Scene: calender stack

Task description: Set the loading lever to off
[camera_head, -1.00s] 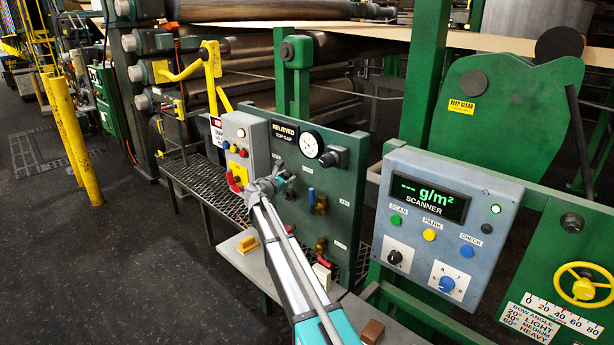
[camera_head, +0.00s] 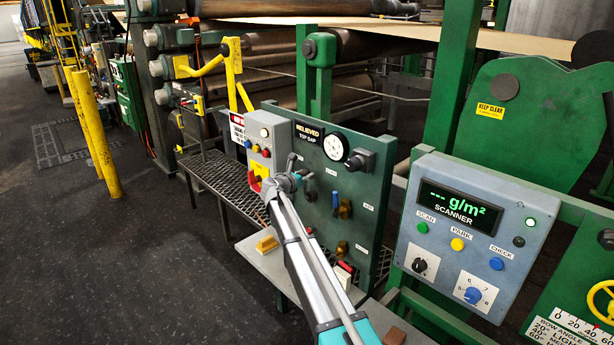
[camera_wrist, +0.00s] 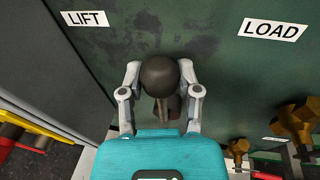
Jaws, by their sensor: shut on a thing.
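The loading lever shows in the wrist view as a dark round knob (camera_wrist: 160,75) between the LIFT label (camera_wrist: 85,18) at upper left and the LOAD label (camera_wrist: 273,29) at upper right. My gripper (camera_wrist: 160,88) has its two grey fingers on either side of the knob and is shut on it. The lever's lower part is partly hidden behind the knob and my gripper. In the head view my gripper (camera_head: 288,180) is at the left part of the green panel (camera_head: 362,222), below the RELIEVED TOP GAP sign (camera_head: 308,134). No off label is readable.
Brass valves (camera_wrist: 297,118) sit to the lower right in the wrist view. A grey button box (camera_head: 263,145) stands left of the panel in the head view, the SCANNER box (camera_head: 468,235) right. Open floor is at left.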

